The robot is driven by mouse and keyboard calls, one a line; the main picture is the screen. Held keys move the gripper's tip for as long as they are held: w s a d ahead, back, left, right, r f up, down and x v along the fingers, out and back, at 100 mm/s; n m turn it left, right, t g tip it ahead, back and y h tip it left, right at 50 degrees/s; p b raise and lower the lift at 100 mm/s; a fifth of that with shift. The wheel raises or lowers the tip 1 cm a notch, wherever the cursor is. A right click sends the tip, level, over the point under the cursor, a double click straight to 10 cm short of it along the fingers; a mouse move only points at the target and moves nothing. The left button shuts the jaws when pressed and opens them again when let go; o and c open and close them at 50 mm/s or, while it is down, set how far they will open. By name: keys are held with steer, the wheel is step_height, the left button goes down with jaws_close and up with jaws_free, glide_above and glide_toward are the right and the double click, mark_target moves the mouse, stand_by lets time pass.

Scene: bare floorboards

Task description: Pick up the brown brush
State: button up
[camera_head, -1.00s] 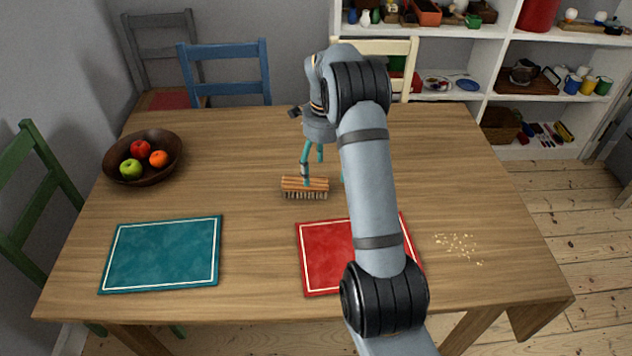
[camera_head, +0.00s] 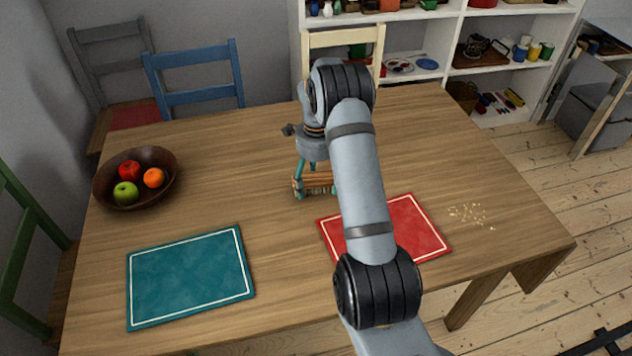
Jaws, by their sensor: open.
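The brown brush (camera_head: 316,186) lies on the wooden table, bristles down, near the middle. Its right end is hidden behind my arm. My gripper (camera_head: 314,184) points down at the brush, with its teal fingers apart. One finger is at the brush's left end and the other is near its right part, partly hidden by the arm. I cannot tell whether the fingers touch the brush.
A red mat (camera_head: 415,232) lies in front of the brush, partly under my arm in view. A teal mat (camera_head: 190,278) lies at the front left. A dark bowl of fruit (camera_head: 165,190) stands at the left. Crumbs (camera_head: 470,214) lie at the right. The table's back is clear.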

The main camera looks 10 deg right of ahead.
mark_target(316, 177)
steer(key=shift+c, duration=0.7)
steer(key=c, duration=1.1)
steer(key=shift+c, duration=0.5)
steer(key=shift+r, duration=0.1)
steer(key=shift+w+r, duration=0.1)
steer(key=shift+r, duration=0.45)
step_height(316, 177, up, 3)
steer(key=shift+f, duration=0.1)
steer(key=w+d+r+p, duration=0.2)
steer(key=w+d+r, duration=0.2)
steer(key=d+r, duration=0.3)
steer(key=d, duration=0.3)
steer(key=shift+d, duration=0.35)
steer(key=shift+w, duration=0.1)
